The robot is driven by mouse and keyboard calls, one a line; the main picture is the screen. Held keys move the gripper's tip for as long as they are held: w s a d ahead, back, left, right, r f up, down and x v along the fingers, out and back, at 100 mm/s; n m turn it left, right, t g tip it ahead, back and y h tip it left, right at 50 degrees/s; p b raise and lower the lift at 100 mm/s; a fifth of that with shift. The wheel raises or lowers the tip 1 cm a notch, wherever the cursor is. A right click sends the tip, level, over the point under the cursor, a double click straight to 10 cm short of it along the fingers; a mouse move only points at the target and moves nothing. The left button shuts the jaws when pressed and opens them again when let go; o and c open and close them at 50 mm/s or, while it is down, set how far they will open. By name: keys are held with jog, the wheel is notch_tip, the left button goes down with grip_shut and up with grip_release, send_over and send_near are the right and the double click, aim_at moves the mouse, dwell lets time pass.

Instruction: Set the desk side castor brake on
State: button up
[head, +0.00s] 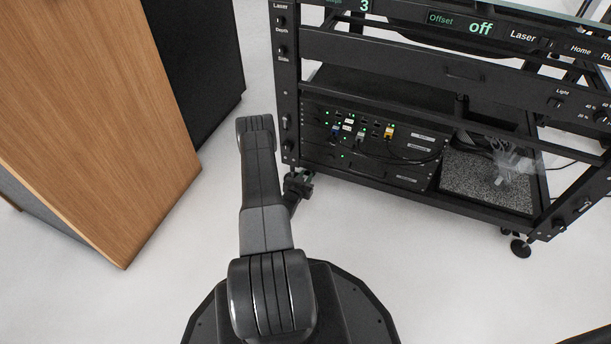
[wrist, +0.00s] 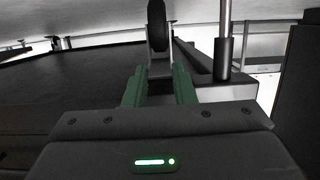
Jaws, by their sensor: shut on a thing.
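The desk side castor (head: 297,186) is under the near left corner of the black rack, on the side towards the wooden desk. In the wrist view its dark wheel (wrist: 158,28) shows at the top middle, straight beyond my gripper (wrist: 159,78). The two green fingers are close together, shut on a small part at the castor, which looks like its brake lever (wrist: 160,70). The fingers and the body of my gripper hide much of this part, so its tilt is not clear. In the head view my arm and the castor partly hide the gripper.
The wooden desk (head: 110,120) stands to the left, with a dark panel (head: 200,60) behind it. The rack's lower shelf (head: 400,180) is just above the castor. Another castor (head: 520,247) stands at the right corner.

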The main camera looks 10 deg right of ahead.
jog(key=shift+f+t, duration=0.25)
jog(key=shift+t, duration=0.05)
jog(key=o, duration=0.7)
jog(key=p+v, duration=0.4)
jog(key=v, duration=0.9)
jog(key=shift+s+a+f+p, duration=0.15)
jog(key=shift+s+a+p, duration=0.15)
jog(key=shift+a, duration=0.1)
